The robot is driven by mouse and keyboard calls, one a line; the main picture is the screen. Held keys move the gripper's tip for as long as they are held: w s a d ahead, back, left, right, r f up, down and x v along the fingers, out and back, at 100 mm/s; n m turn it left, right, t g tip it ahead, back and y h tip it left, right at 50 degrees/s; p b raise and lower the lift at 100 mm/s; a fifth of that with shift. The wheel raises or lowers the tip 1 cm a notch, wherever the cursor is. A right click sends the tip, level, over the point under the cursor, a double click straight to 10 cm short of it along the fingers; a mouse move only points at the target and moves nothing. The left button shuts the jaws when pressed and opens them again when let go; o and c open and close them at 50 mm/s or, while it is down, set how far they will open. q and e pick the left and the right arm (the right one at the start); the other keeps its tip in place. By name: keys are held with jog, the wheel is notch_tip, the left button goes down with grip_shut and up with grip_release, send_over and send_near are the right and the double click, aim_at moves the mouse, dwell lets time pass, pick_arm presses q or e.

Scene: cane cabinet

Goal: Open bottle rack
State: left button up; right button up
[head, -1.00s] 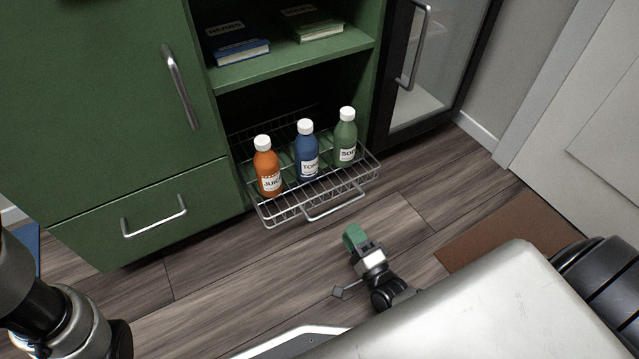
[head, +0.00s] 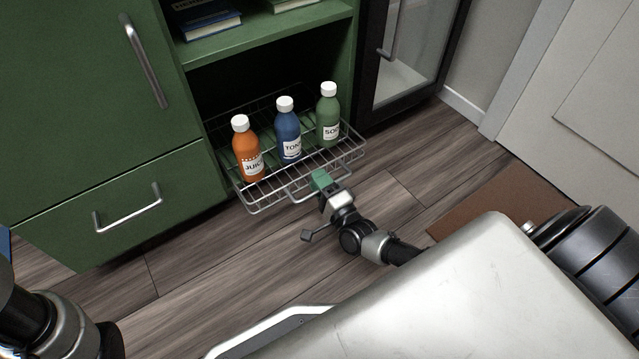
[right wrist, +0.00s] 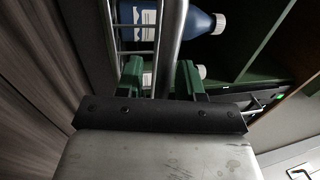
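The bottle rack (head: 262,207) is a wire basket low in the green cabinet, standing partly out of its opening. Its bar handle (head: 296,201) is at the front. It holds an orange bottle (head: 248,158), a blue bottle (head: 288,140) and a green bottle (head: 328,120), all upright with white caps. My right gripper (head: 320,181) is at the right part of the handle. In the right wrist view its green fingers (right wrist: 160,78) are apart, with a metal bar (right wrist: 172,40) between them; firm contact cannot be told. My left gripper is out of view.
A closed drawer (head: 120,205) is left of the rack, below a cabinet door with a vertical handle (head: 143,60). A glass door (head: 412,50) is at right. Books (head: 210,22) lie on the shelf above. The wooden floor before the rack is clear; a brown mat (head: 500,208) lies right.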

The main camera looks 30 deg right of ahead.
grip_shut()
jog(key=a+r+p+v, duration=0.1)
jog(key=p+v, duration=0.3)
jog(key=v, duration=0.6)
jog(key=shift+s+d+r, duration=0.4)
jog(key=shift+r, duration=0.1)
grip_release()
